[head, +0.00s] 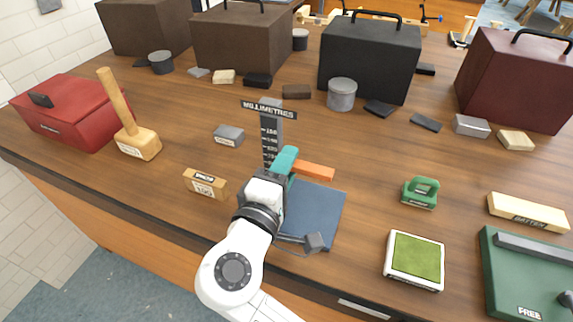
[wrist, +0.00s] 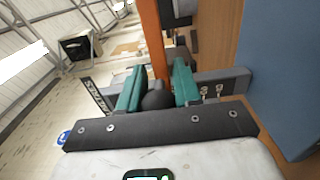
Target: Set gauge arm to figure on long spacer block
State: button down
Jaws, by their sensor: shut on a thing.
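The fingers partly hide the lower scale. A wooden spacer block (head: 205,184) stands left of the gauge; its label seems to read 100.
A grey block (head: 228,135) and a mallet (head: 138,142) are left. A green-topped pad (head: 415,259), green clamp-like tool (head: 420,192) and green tray (head: 520,285) are right. Large cases and grey canisters (head: 341,95) stand behind.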

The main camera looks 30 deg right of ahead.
jog(key=shift+f, duration=0.1)
jog(key=c, duration=0.8)
grip_release()
jog(key=v, duration=1.1)
jog(key=shift+b, duration=0.35)
